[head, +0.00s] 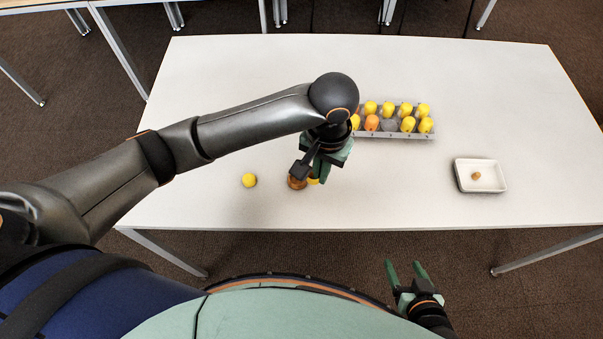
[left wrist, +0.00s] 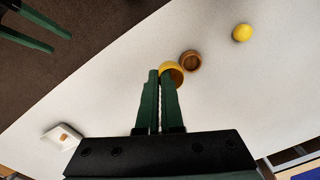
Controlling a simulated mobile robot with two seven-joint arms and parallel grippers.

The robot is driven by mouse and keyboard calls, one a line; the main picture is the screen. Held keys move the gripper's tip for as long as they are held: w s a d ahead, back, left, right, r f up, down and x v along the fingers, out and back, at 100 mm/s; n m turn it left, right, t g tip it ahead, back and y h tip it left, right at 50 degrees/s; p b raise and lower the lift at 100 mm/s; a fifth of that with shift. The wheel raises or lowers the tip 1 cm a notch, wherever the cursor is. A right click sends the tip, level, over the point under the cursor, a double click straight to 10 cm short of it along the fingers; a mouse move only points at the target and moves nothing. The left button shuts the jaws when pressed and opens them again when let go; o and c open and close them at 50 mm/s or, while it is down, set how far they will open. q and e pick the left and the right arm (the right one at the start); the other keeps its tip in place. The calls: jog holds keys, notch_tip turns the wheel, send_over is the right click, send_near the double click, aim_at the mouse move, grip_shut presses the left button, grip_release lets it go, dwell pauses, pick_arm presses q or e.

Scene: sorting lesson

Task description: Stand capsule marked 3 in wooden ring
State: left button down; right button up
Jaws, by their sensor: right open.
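The wooden ring (head: 297,183) lies on the white table near its front edge, left of centre; it also shows in the left wrist view (left wrist: 190,61). A yellow capsule (head: 313,181) is close on its right, partly hidden by my left gripper (head: 306,168). In the left wrist view that capsule (left wrist: 173,68) is at the fingertips of my left gripper (left wrist: 161,74), beside the ring. The fingers are close together with a thin gap; whether they grip it is unclear. Another yellow piece (head: 249,180) lies further left. No number is readable. My right gripper (head: 407,270) is open and empty before the table.
A grey rack (head: 393,136) at the back centre holds several yellow capsules and an orange one (head: 372,123). A white dish (head: 481,188) with a small brown piece (head: 476,176) stands at the right. The table between ring and dish is clear.

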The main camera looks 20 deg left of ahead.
pick_arm(q)
jog(key=w+a+f, duration=0.2)
jog(key=f, duration=0.1)
jog(key=w+a+f, duration=0.1)
jog(key=a+f, duration=0.1)
jog(key=shift+w+a+f+b, duration=0.1)
jog(key=shift+w+f+b, duration=0.15)
jog(key=shift+b, duration=0.15)
jog(key=f, duration=0.3)
jog(key=shift+w+a, duration=0.2)
jog(key=shift+a, duration=0.2)
jog(key=shift+f+b, duration=0.3)
jog(key=shift+f, duration=0.25)
jog(key=c, duration=1.5)
grip_release()
jog(key=shift+f, duration=0.1)
jog(key=shift+c, duration=0.2)
jog(key=o, duration=0.5)
jog(key=shift+c, duration=0.2)
notch_tip(320, 180, up, 12)
jog(key=p, duration=0.1)
jog(key=shift+d+r+p, duration=0.2)
jog(key=shift+d+p, duration=0.05)
jog(key=shift+p, duration=0.05)
